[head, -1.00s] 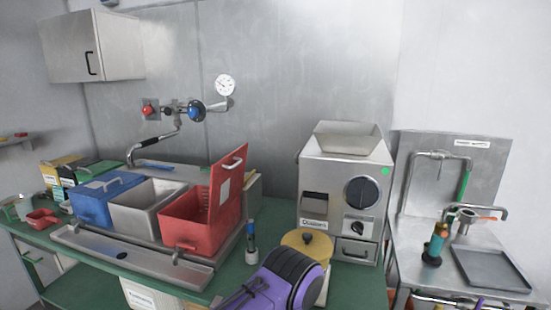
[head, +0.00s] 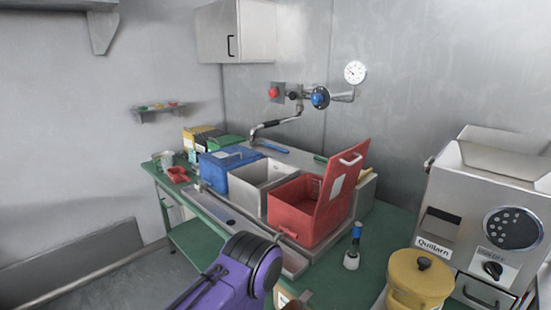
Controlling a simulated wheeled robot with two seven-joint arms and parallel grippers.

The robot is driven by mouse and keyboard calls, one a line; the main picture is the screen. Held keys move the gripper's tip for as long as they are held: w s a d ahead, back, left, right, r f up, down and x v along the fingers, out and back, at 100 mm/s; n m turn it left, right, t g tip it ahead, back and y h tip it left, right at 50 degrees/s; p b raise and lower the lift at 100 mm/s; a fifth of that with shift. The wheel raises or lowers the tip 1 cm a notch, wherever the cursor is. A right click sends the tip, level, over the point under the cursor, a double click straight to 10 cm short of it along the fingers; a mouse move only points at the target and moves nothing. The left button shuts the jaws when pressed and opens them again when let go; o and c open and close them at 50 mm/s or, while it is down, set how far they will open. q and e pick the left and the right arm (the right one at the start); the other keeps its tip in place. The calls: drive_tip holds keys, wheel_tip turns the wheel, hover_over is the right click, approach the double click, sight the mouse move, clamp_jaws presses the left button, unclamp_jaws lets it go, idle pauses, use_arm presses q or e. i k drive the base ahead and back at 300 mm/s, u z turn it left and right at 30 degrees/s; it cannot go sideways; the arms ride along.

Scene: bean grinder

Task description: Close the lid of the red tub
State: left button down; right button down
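The red tub (head: 291,214) stands on the green counter at the right end of a row of tubs, and its inside shows. Its red lid (head: 342,188) stands up, tilted, along the tub's right side, with a pale handle (head: 351,159) near its top and a white label. A purple and black arm link of mine (head: 246,270) comes in at the bottom, in front of the tub and apart from it. No gripper fingers of either arm show.
A blue tub (head: 222,167) and a steel tub (head: 250,190) stand left of the red tub. A small bottle with a blue top (head: 353,248), a yellow pot (head: 419,280) and the steel grinder (head: 480,215) stand to the right. A tap (head: 268,125) is behind.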

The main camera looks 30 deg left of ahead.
sight(343, 171)
drive_tip(key=u, duration=0.8)
drive_tip(key=i, duration=0.45)
